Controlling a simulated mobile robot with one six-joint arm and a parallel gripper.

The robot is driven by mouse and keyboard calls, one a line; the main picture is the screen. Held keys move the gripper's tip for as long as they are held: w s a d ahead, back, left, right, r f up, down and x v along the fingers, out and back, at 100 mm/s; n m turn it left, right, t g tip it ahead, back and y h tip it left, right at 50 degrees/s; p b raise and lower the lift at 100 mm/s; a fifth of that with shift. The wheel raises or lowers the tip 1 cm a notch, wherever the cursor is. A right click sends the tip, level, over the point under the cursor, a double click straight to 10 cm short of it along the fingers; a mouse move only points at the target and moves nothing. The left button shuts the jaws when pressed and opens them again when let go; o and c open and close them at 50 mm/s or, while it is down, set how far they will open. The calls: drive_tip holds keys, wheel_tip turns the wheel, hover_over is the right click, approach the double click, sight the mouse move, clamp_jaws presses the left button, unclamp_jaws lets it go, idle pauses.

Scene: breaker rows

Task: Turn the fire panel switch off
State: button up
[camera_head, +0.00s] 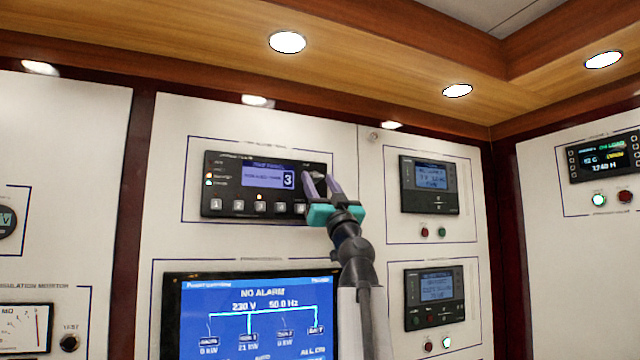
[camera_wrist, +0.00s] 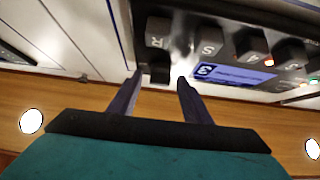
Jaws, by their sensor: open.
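The fire panel (camera_head: 225,170) is the wide black unit at upper left of the middle wall, with a blue display reading 3 and a row of numbered keys. My gripper (camera_head: 320,178) is open at its right end and hides part of that end. In the wrist view the panel appears upside down. A small black block, perhaps the switch (camera_wrist: 159,73), lies below the R key (camera_wrist: 158,33), between the fingertips of my gripper (camera_wrist: 160,77). I cannot tell whether the fingers touch it, nor its position. Glare covers the area beside it.
A large blue screen (camera_head: 250,300) reading NO ALARM sits below the fire panel. Two smaller controllers, upper (camera_head: 430,185) and lower (camera_head: 435,298), are mounted to its right. A wooden soffit (camera_head: 370,70) with lamps overhangs the wall.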

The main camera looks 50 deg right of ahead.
drive_tip(key=shift+c, duration=0.4)
drive_tip(key=c, duration=1)
drive_tip(key=shift+o, duration=0.2)
